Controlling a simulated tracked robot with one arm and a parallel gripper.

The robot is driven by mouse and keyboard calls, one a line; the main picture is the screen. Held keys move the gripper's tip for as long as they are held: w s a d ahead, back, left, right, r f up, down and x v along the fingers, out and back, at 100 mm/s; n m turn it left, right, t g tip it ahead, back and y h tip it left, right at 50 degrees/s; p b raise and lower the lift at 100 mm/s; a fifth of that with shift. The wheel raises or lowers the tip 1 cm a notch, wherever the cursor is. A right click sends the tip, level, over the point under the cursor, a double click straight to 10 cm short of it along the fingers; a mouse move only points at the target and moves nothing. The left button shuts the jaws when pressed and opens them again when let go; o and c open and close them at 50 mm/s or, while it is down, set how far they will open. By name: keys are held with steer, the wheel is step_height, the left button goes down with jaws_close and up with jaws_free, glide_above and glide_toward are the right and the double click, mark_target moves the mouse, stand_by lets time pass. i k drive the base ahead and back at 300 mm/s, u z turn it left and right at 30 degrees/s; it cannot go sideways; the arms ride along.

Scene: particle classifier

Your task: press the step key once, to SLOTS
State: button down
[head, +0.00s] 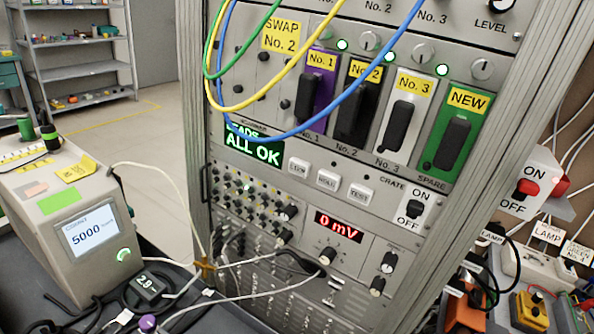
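A grey rack holds a row of three small pale push keys: a left key (298,168), a middle key (328,180) and a right key (360,193). Their lettering is too small to read surely, so I cannot tell which is the step key. Left of them a small display (254,143) shows green text, "ALL OK" on its lower line. Its upper line is partly hidden by a blue cable (345,115) and seems to read "LEADS". The display does not show SLOTS. My gripper is not in view, and nothing is seen touching the keys.
Yellow and green cables loop in front of the upper rack. Above the keys are modules No. 1 (316,85), No. 2 (357,105), No. 3 (401,115) and a green NEW one (456,130). An ON/OFF switch (414,208) sits right. A box (75,220) reading 5000 stands left.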

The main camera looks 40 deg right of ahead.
mark_target(299, 167)
steer(key=u, duration=1.7)
steer(key=k, duration=1.55)
steer(key=z, duration=1.45)
steer(key=i, duration=0.65)
steer(key=z, duration=0.2)
